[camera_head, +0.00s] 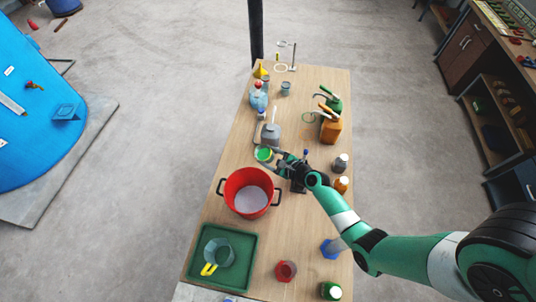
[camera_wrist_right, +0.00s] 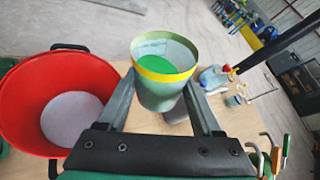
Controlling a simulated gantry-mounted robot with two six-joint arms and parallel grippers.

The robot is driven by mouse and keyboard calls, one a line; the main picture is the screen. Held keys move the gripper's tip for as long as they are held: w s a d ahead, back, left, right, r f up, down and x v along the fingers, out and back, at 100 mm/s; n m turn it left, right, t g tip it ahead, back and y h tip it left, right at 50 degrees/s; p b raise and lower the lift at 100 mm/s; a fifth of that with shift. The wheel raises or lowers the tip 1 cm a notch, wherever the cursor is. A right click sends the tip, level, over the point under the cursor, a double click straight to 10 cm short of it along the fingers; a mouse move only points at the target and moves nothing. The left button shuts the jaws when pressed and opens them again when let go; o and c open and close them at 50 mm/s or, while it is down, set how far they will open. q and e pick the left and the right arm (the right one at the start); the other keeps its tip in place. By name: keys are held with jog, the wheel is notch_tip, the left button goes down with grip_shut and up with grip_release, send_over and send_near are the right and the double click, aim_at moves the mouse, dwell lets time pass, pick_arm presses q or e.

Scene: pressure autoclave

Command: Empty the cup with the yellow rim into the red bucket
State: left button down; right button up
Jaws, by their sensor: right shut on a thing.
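The cup with the yellow rim (camera_head: 264,155) is between the fingers of my right gripper (camera_head: 271,158), just behind the red bucket (camera_head: 250,175) in the head view. The right wrist view shows the cup (camera_wrist_right: 163,92) gripped from both sides, its mouth open and something bright green inside. It looks about upright. The red bucket (camera_wrist_right: 22,105) is left of the cup there, with dark handles and a pale grey bottom or content. The cup is beside the bucket's rim, not over its opening. My left gripper is not in view.
On the wooden table (camera_head: 225,150), a green tray (camera_head: 248,250) holds a container with a yellow handle. A grey can (camera_head: 271,134) stands behind the cup. Orange (camera_head: 331,128) and green cans stand back right. Small jars line the right edge, and a red cup (camera_head: 286,271) stands in front.

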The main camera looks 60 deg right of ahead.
jog(key=shift+a+r+n+p, duration=0.3)
jog(key=shift+r+p, duration=0.6)
jog(key=shift+p, duration=0.05)
jog(key=shift+d+f+n+h+b, duration=0.1)
jog(key=shift+f+n+h+b, duration=0.35)
jog(key=shift+f+b, duration=0.45)
jog(key=shift+d+f+n+h, duration=0.1)
jog(key=shift+f+n+h, duration=0.35)
jog(key=shift+f, duration=0.15)
jog(key=shift+f+n+h+p, duration=0.3)
jog(key=shift+n+h, duration=0.2)
jog(key=shift+n, duration=0.3)
jog(key=shift+n, duration=0.3)
